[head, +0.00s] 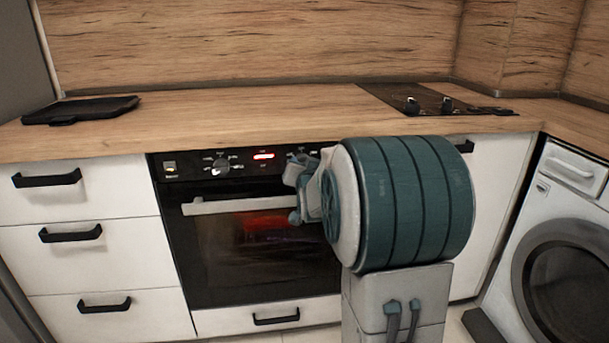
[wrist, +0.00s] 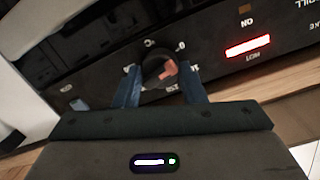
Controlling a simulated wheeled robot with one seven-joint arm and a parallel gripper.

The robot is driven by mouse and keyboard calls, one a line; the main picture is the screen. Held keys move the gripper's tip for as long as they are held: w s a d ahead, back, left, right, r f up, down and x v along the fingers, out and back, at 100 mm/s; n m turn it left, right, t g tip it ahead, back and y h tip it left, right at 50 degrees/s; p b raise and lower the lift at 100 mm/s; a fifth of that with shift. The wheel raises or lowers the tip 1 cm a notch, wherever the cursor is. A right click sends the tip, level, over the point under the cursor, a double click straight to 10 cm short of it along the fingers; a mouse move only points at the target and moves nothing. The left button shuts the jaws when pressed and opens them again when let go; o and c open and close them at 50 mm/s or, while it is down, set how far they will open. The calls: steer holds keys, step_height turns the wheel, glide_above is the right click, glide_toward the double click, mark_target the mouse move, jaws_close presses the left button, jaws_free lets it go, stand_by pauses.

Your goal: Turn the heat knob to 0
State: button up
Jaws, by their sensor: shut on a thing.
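A round black knob (wrist: 152,70) with a reddish pointer mark sits on the black oven panel in the wrist view. A small mark like a 0 (wrist: 181,46) is printed beside it. Other lettering around the knob is partly hidden or blurred. My gripper (wrist: 160,86) has its two blue fingers on either side of the knob and is shut on it. In the head view my gripper (head: 299,172) is at the right part of the oven panel, and my arm hides most of this knob.
The oven (head: 200,250) has a pale handle (head: 230,205) just below the panel. Another knob (head: 221,167) and a lit red display (head: 263,156) are to the left. A hob (head: 430,100) and a black tray (head: 80,109) are on the worktop. A washing machine (head: 560,240) stands at right.

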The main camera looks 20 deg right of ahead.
steer(key=shift+n+b, duration=0.35)
steer(key=shift+n, duration=0.25)
steer(key=o, duration=1)
steer(key=shift+s, duration=0.15)
steer(key=shift+p+v, duration=1.15)
steer(key=shift+v, duration=5.7)
steer(key=shift+a, duration=0.15)
